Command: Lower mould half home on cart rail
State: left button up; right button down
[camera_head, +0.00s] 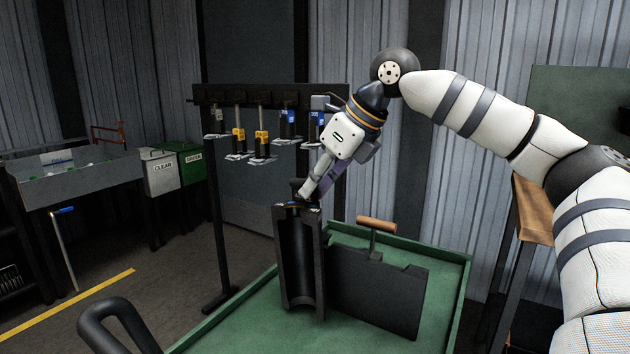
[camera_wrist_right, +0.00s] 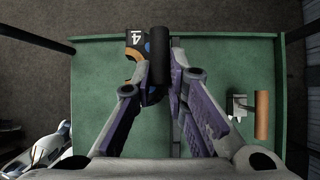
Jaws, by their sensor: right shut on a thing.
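The mould half (camera_head: 298,262) is a dark, tall half-cylinder with its hollow side facing me. It stands about upright over the green cart (camera_head: 232,321), beside a dark upright plate (camera_head: 375,291). My right gripper (camera_head: 306,192) is shut on the top of the mould half. No rail is clearly visible.
A wooden handle (camera_head: 376,224) stands above the dark plate, to the right of the mould half. A black rack (camera_head: 268,95) with several hanging tools is behind. A grey bin table (camera_head: 75,180) and white and green boxes are at left. The cart's front left is clear.

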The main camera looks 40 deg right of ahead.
jog(key=shift+s+a+f, duration=0.1)
jog(key=shift+f, duration=0.15)
dwell(0.7)
jog(key=c, duration=1.5)
grip_release()
jog(key=shift+f, duration=0.15)
jog(key=v, duration=1.2)
jog(key=shift+r, duration=3.55)
